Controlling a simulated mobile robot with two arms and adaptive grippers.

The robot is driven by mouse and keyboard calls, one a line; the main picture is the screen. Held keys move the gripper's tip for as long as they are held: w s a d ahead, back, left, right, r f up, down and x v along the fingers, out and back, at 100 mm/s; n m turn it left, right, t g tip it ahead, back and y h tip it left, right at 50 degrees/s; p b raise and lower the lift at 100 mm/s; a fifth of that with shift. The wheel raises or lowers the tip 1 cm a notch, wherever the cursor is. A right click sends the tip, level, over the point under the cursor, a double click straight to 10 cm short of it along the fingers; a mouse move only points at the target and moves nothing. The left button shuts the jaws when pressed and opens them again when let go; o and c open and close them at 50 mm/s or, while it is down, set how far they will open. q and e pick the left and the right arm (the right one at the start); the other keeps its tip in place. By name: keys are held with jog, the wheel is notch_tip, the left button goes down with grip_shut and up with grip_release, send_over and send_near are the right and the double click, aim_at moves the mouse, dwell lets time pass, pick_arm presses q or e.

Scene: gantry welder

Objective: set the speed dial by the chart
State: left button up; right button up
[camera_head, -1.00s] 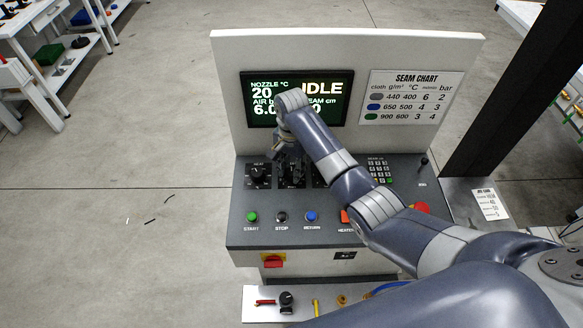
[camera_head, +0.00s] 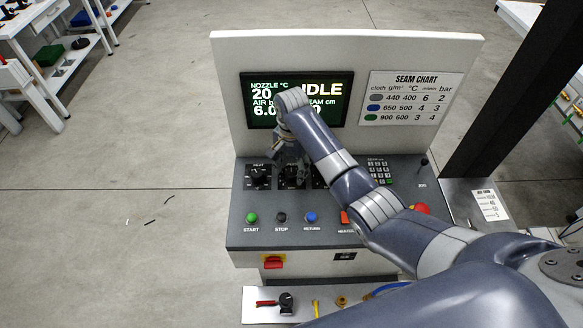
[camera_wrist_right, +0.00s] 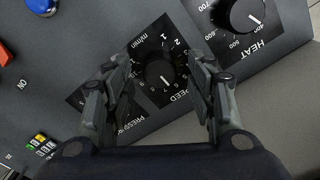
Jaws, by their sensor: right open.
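The black speed dial (camera_wrist_right: 160,73) shows in the right wrist view, its white mark pointing down the picture towards the 6 and 7 side; the exact setting is unclear. My right gripper (camera_wrist_right: 160,66) is open, with a finger on each side of the dial; contact is not visible. In the head view my right gripper (camera_head: 285,152) is above the middle dial and partly hides it. The seam chart (camera_head: 415,98) is on the back panel at right. Its rows are grey 440 400 6 2, blue 650 500 4 3, green 900 600 3 4. My left gripper is out of view.
The heat dial (camera_head: 258,173) is just left of the speed dial. The screen (camera_head: 262,112) reads IDLE, partly covered by my arm. Start (camera_head: 252,217), stop (camera_head: 281,217) and return (camera_head: 310,216) buttons are in front. A small card (camera_head: 489,205) lies at right.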

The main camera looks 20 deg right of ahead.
aim_at(292, 171)
notch_tip(292, 171, up, 12)
jog(key=shift+f, duration=0.15)
dwell(0.4)
jog(key=shift+f, duration=0.1)
